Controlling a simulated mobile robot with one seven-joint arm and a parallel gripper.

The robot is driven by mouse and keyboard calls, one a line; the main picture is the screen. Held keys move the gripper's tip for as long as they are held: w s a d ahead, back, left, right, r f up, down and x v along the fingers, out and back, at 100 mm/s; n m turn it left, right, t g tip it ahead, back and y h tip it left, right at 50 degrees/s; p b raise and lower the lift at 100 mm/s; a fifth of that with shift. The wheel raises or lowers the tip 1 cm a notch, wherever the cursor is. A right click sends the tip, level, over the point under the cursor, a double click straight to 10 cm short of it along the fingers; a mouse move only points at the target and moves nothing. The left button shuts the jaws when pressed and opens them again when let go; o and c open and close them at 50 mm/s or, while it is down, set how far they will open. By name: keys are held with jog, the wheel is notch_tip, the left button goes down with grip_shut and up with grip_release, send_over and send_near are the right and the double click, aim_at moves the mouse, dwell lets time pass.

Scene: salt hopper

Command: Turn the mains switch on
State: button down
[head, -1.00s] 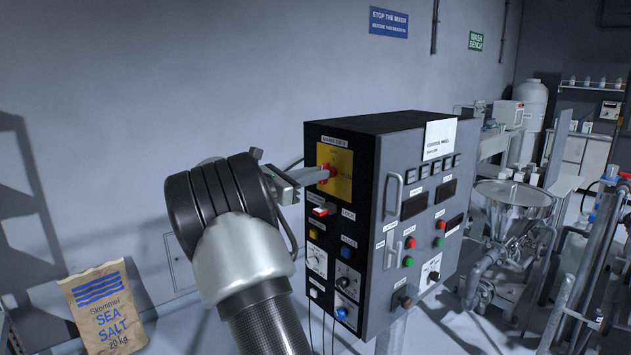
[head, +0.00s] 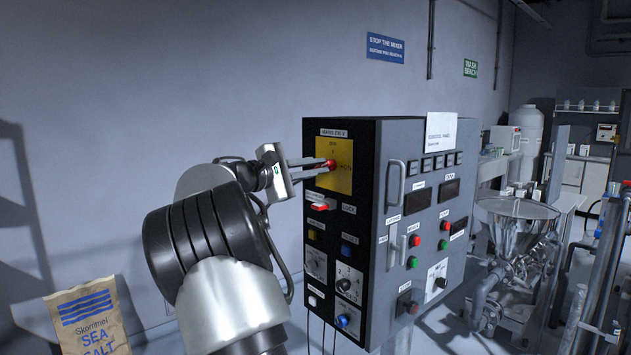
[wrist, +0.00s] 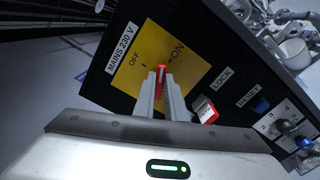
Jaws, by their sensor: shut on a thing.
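The mains switch is a red handle (head: 330,164) on a yellow plate (head: 341,180) on the black side of the control cabinet. In the wrist view the plate (wrist: 185,55) reads OFF at left and ON at right, under a MAINS 230 V label. My gripper (head: 318,166) is shut on the red handle (wrist: 160,70), with both fingers (wrist: 161,90) around it. The handle's visible end points up in the wrist view, between the OFF and ON words, nearer a small mark beside OFF. The fingers hide its lower part.
Below the plate are a red lock piece (head: 321,206), a blue reset button (head: 347,250), knobs and hanging cables. The cabinet (head: 434,262) carries more buttons on its grey front. A steel hopper (head: 515,212) stands at right, a salt bag (head: 87,318) at lower left.

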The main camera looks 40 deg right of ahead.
jog(key=m+b, duration=0.4)
jog(key=shift+f+m, duration=0.25)
jog(key=shift+m, duration=0.15)
jog(key=shift+r+m, duration=0.1)
jog(key=shift+m, duration=0.2)
jog(key=c, duration=1.8)
grip_release()
jog(key=s+a, duration=0.1)
jog(key=a, duration=1.6)
jog(key=shift+s+a, duration=0.2)
jog(key=shift+s, duration=0.05)
